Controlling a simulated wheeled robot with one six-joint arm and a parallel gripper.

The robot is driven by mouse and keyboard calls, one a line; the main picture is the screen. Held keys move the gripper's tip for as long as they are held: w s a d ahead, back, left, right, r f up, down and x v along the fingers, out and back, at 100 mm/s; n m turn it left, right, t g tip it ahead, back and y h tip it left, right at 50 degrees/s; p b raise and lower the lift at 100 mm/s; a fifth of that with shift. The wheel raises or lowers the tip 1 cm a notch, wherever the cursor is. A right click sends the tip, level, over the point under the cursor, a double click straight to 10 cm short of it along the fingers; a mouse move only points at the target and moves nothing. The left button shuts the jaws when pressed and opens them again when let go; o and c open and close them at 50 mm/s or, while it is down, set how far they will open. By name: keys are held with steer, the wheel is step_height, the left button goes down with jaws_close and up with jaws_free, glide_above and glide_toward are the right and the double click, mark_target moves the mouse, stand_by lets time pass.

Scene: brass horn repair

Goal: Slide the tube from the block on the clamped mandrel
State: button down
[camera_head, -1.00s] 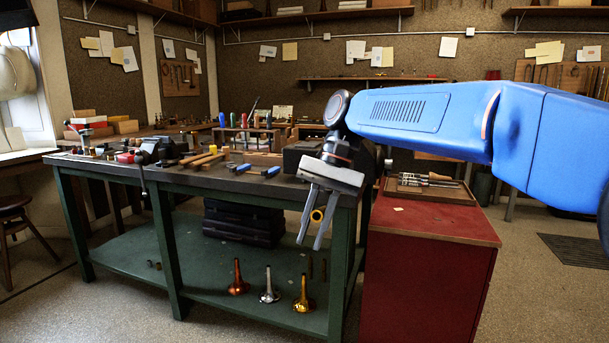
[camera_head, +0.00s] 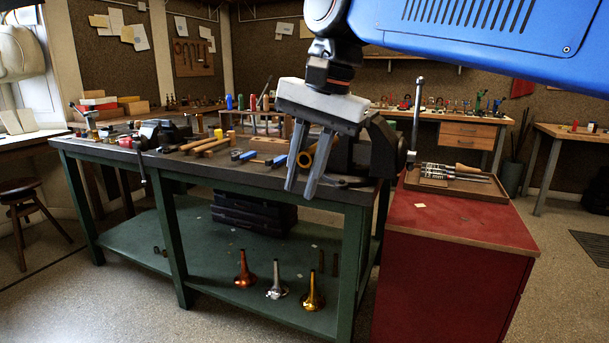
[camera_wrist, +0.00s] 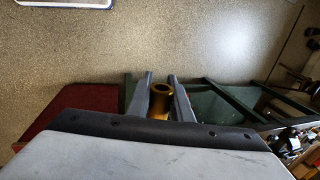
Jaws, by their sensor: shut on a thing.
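My gripper (camera_head: 300,190) is shut on a short brass tube (camera_head: 306,155), with one finger on each side of it. In the head view the fingers point down in front of the bench's right end. The tube also shows in the wrist view (camera_wrist: 160,99), its open end facing the camera, between the fingers (camera_wrist: 160,76). A dark vise (camera_head: 382,147) with an upright metal handle stands at the bench's right end, partly behind my gripper. I cannot make out the mandrel or the block.
The green workbench (camera_head: 350,235) carries hammers, files and another vise (camera_head: 155,132) at left. Several bell-shaped horns, including a copper one (camera_head: 244,272), stand on its lower shelf. A red cabinet (camera_head: 450,235) with a tool tray (camera_head: 425,182) is at right. Floor in front is clear.

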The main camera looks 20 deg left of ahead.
steer(key=shift+r, duration=0.1)
steer(key=shift+w+d, duration=0.2)
steer(key=shift+w, duration=2.25)
steer(key=shift+w+d, duration=0.15)
steer(key=shift+w, duration=1.8)
